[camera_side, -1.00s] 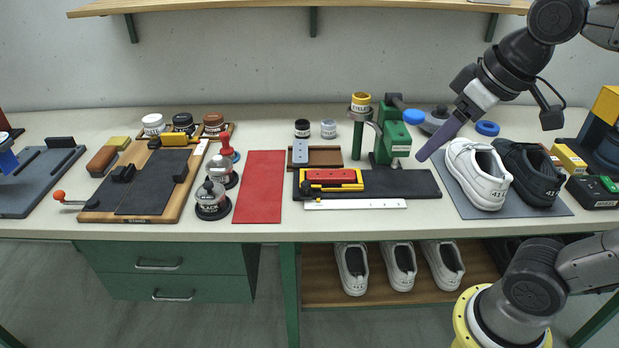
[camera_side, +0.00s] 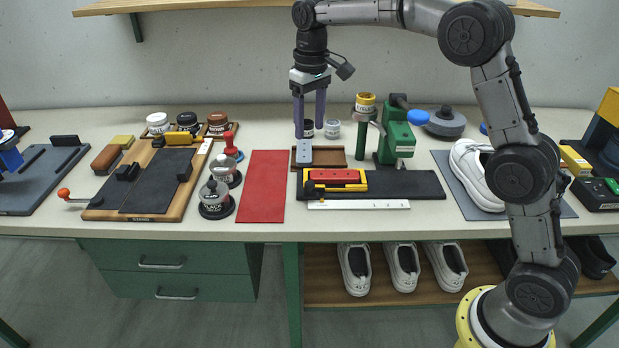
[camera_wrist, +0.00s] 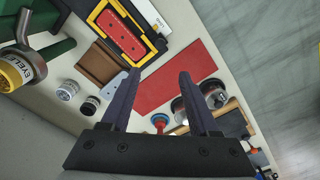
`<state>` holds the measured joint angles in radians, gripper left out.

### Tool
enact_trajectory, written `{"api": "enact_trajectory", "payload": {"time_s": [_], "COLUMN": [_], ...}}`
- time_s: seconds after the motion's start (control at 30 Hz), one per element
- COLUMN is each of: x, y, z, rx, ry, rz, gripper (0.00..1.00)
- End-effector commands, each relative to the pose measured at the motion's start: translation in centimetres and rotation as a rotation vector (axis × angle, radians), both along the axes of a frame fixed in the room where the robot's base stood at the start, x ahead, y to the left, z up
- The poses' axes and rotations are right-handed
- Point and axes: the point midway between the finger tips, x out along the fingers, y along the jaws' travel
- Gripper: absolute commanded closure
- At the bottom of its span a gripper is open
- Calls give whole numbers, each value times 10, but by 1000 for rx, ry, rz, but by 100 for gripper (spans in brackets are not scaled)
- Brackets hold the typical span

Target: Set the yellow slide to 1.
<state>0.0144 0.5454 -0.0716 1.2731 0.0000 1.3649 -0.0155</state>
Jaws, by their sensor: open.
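A yellow frame piece (camera_side: 345,188) sits around a red block (camera_side: 335,174) on a long black plate (camera_side: 410,185). A white ruler strip (camera_side: 380,204) lies along the plate's front edge; its marks are too small to read. In the wrist view the yellow frame (camera_wrist: 92,17), red block (camera_wrist: 122,33) and ruler (camera_wrist: 148,14) are at the upper left.
A small brown tray (camera_side: 330,155) and a grey block (camera_side: 303,152) lie behind the plate. Small jars (camera_side: 333,129) stand near my fingers. A green press (camera_side: 398,140) and a post with a yellow-topped jar (camera_side: 365,103) stand to the right. A red mat (camera_side: 262,187) lies flat to the left.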

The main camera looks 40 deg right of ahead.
Motion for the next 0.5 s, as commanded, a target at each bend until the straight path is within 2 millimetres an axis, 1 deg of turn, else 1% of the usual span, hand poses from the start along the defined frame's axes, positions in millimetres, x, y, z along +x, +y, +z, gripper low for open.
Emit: {"api": "enact_trajectory", "payload": {"time_s": [0.03, 0.27, 0.37, 0.5], "x": [1, 1, 0, 0], "y": [0, -1, -1, -1], "z": [-9, -30, -46, -74], "rx": [0, 1, 1, 1], "ry": [17, 34, 34, 36], "rz": [-1, -1, -1, -1], "gripper": [39, 39, 39, 39]}}
